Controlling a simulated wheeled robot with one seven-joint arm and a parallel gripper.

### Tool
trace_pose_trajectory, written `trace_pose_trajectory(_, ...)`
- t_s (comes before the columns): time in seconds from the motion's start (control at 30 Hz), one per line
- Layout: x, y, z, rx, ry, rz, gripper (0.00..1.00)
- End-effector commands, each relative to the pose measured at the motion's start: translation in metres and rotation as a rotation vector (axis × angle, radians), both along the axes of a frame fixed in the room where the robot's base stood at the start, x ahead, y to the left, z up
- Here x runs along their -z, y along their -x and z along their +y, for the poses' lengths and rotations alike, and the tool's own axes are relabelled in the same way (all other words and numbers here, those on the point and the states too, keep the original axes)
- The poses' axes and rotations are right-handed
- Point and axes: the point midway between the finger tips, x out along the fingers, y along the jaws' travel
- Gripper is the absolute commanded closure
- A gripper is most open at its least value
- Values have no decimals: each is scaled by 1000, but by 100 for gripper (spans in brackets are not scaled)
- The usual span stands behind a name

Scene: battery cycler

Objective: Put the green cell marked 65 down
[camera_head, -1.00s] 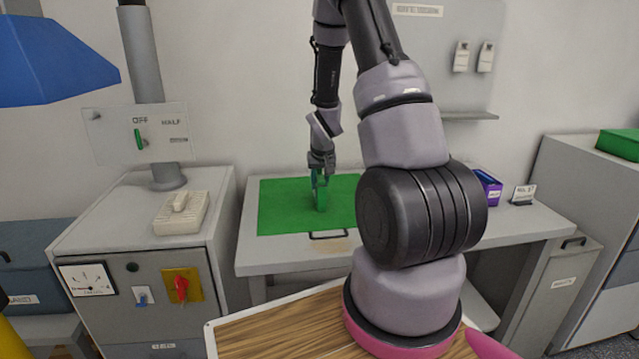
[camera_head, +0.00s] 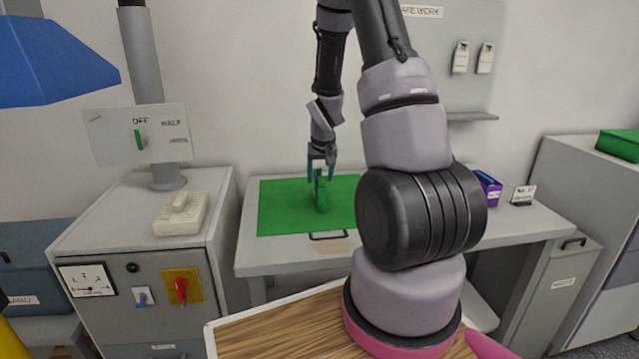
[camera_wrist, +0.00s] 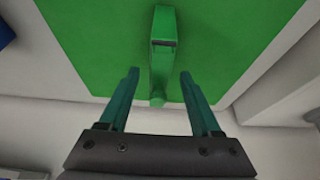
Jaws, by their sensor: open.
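The green cell (camera_head: 321,193) stands upright on the green mat (camera_head: 280,212) on the bench. No number on it can be read from here. My gripper (camera_head: 321,172) is open just above it, with its fingers apart on either side of the cell's upper part. In the wrist view the cell (camera_wrist: 163,50) lies beyond and between the two open fingertips of my gripper (camera_wrist: 159,78), touching neither as far as I can see. Part of the mat is hidden behind my arm.
A white box-like device (camera_head: 181,214) sits on the cabinet to the left. A purple bin (camera_head: 488,189) and a small sign card (camera_head: 523,195) stand at the bench's right. The mat left of the cell is clear.

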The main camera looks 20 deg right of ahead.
Motion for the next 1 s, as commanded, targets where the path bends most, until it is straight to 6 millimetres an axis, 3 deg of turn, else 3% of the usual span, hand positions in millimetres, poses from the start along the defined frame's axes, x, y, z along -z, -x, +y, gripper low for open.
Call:
trace_pose_trajectory(0.2,-45,16,5,1,0,-5,35)
trace_pose_trajectory(0.57,-85,32,11,2,-3,-8,35)
trace_pose_trajectory(0.63,-101,37,16,8,-11,-21,35)
trace_pose_trajectory(0.77,-149,58,34,23,-43,-60,35)
trace_pose_trajectory(1.0,-241,131,79,42,-144,-141,35)
